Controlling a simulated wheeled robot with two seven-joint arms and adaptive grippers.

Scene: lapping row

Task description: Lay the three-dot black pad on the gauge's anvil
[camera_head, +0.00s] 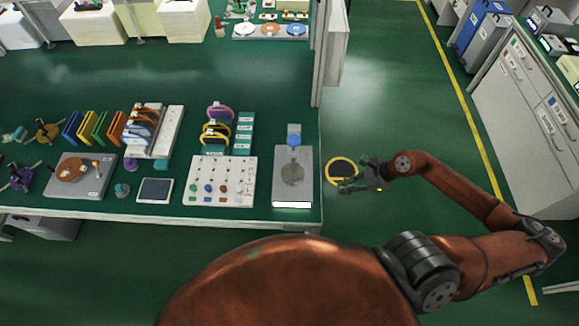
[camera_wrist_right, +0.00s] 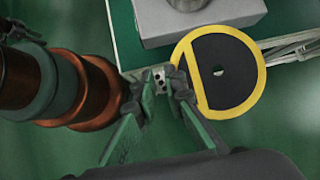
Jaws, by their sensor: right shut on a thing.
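My right gripper (camera_head: 350,183) is shut on a round black pad (camera_head: 343,167) with a yellow rim and holds it beyond the bench's right end. In the right wrist view the black pad (camera_wrist_right: 206,68) has a small hole near its middle, and the gripper (camera_wrist_right: 160,88) grips at a pale tab with small dark dots; I cannot count them surely. The gauge (camera_head: 280,188) is a grey block with a blue-topped post behind. Its round grey anvil (camera_head: 292,174) looks bare. The gauge block (camera_wrist_right: 160,22) shows at the wrist view's top, apart from the pad. My left gripper is not in view.
A white board with coloured knobs (camera_head: 235,187) lies left of the gauge. A rack with purple and yellow rings (camera_head: 216,133) stands behind it. The bench's right edge (camera_head: 321,150) lies between the gauge and my gripper. Green floor is clear beyond.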

